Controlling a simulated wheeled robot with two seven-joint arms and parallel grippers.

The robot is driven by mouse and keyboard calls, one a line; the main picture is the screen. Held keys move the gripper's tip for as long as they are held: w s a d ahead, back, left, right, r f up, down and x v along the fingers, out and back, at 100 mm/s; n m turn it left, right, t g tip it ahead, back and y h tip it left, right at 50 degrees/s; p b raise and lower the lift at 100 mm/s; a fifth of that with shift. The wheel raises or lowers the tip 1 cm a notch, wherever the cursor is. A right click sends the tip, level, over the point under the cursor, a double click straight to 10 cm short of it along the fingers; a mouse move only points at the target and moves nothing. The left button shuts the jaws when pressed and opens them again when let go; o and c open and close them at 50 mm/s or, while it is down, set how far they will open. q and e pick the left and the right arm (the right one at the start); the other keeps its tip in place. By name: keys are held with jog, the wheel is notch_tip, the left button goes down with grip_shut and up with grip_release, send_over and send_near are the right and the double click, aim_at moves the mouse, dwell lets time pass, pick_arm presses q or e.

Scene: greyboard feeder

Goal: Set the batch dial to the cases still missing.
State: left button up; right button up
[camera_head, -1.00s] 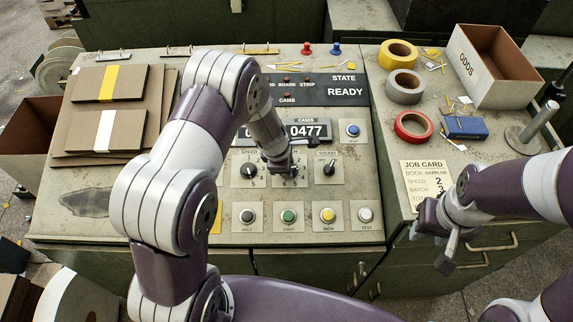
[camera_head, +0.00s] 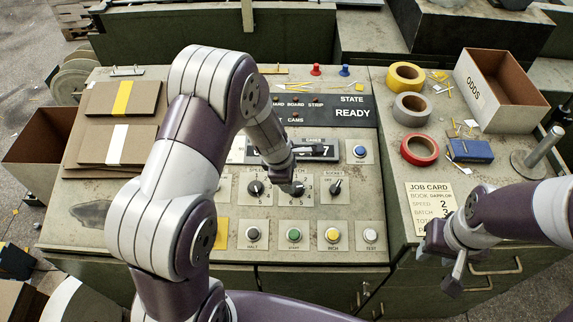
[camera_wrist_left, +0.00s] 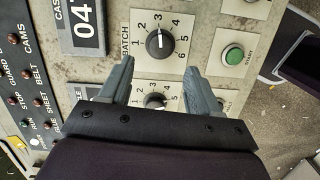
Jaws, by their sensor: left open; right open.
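The batch dial (camera_wrist_left: 160,42) is a black knob on a white plate numbered 1 to 6. Its pointer appears turned toward 3. In the head view my left gripper (camera_head: 290,186) hangs over this dial and mostly hides it. In the left wrist view my left gripper (camera_wrist_left: 158,68) is open and empty, its fingertips just short of the batch dial. The cases counter (camera_head: 325,151) is mostly covered; the left wrist view shows its digits 04 (camera_wrist_left: 88,25). The job card (camera_head: 432,205) reads speed 2; its lower lines are partly hidden. My right gripper (camera_head: 441,262) is open beside the card.
The speed dial (camera_head: 256,188) and socket switch (camera_head: 336,187) flank the batch dial. Below is a row of buttons, including a green start button (camera_head: 294,233). The state display (camera_head: 352,112) reads READY. Tape rolls and an odds box (camera_head: 480,95) stand right.

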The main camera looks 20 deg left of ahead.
pick_arm(q)
jog(key=p+v, duration=0.1)
jog(key=v, duration=0.5)
jog(key=s+a+r+m+g, duration=0.1)
jog(key=s+r+m, duration=0.2)
jog(key=s+m, duration=0.4)
jog(key=s+a+r+m+y, duration=0.1)
jog(key=s+r+m, duration=0.3)
jog(key=s+m, duration=0.4)
jog(key=m, duration=0.5)
jog(key=shift+g+y, duration=0.3)
jog(key=shift+g, duration=0.1)
jog(key=shift+s, duration=0.15)
